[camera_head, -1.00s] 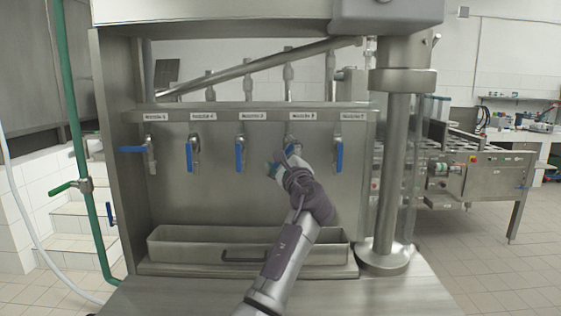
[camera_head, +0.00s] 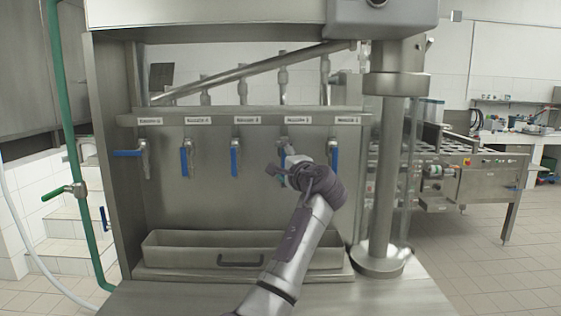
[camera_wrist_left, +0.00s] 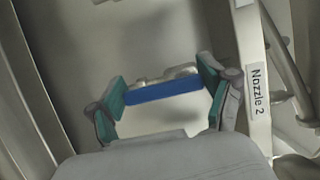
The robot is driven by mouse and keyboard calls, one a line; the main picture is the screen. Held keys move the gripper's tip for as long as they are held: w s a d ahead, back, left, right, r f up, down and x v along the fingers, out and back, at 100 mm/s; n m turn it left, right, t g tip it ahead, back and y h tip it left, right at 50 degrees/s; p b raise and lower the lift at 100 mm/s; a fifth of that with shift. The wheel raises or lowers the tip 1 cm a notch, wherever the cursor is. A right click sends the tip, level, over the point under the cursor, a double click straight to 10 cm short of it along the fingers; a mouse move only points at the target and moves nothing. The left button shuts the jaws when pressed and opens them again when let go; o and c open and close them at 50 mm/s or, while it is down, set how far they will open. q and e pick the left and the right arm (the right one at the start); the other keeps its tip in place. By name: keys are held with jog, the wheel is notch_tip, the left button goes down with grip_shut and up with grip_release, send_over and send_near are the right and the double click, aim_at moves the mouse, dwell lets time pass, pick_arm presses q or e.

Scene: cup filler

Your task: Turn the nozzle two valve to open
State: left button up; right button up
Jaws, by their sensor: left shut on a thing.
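The nozzle two valve has a blue lever handle (camera_wrist_left: 162,91), which shows in the left wrist view under the label "Nozzle 2" (camera_wrist_left: 258,91). The handle lies square to the label's line of text, so it points along the vertical of the panel. My left gripper (camera_wrist_left: 163,95) has its green finger pads at the two ends of this handle and is shut on it. In the head view my left gripper (camera_head: 280,170) is at the fourth valve from the left and mostly hides its handle. My right gripper is out of view.
The neighbouring nozzle handles (camera_head: 235,161) and (camera_head: 332,160) hang down close on either side. The leftmost handle (camera_head: 128,154) lies level. A metal trough (camera_head: 190,252) stands below, and a thick steel column (camera_head: 388,170) rises at the right.

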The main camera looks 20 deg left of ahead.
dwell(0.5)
pick_arm(q)
jog(key=o, duration=1.1)
jog(key=shift+c, duration=0.2)
jog(key=shift+d, duration=0.1)
jog(key=v, duration=1.2)
